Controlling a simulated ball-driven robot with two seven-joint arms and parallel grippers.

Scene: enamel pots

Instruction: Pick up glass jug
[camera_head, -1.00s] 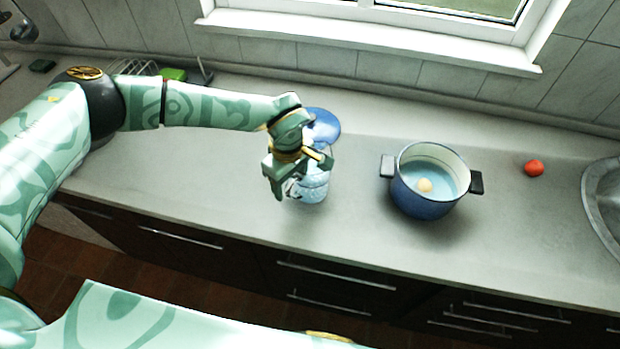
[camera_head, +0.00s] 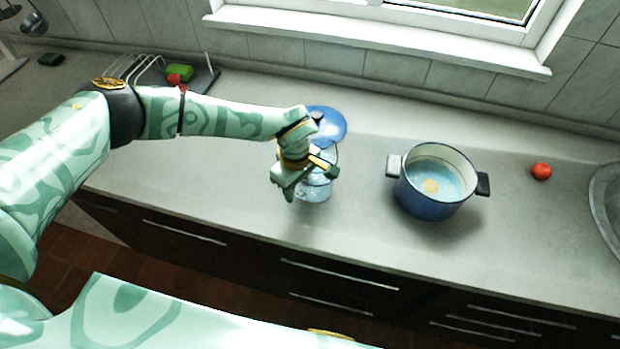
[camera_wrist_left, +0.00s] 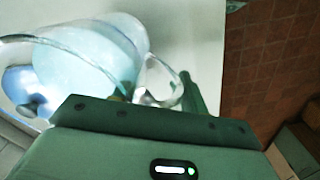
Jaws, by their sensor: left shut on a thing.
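The clear glass jug (camera_head: 318,190) stands near the front edge of the counter, partly hidden behind my left gripper (camera_head: 304,191). In the left wrist view the jug (camera_wrist_left: 90,60) shows as a pale blue rounded body with a curved glass handle (camera_wrist_left: 165,72). My left gripper (camera_wrist_left: 150,100) is shut on the jug, at its handle side. Its fingertips are mostly hidden, and I cannot tell whether the jug is lifted. My right gripper is not in view.
A blue pot (camera_head: 428,204) with pale contents stands right of the jug. A blue lid (camera_head: 328,122) lies behind the jug. A tomato (camera_head: 541,171) lies near the sink (camera_head: 607,200). A dish rack (camera_head: 140,68) stands at the back left. The counter's front edge is close.

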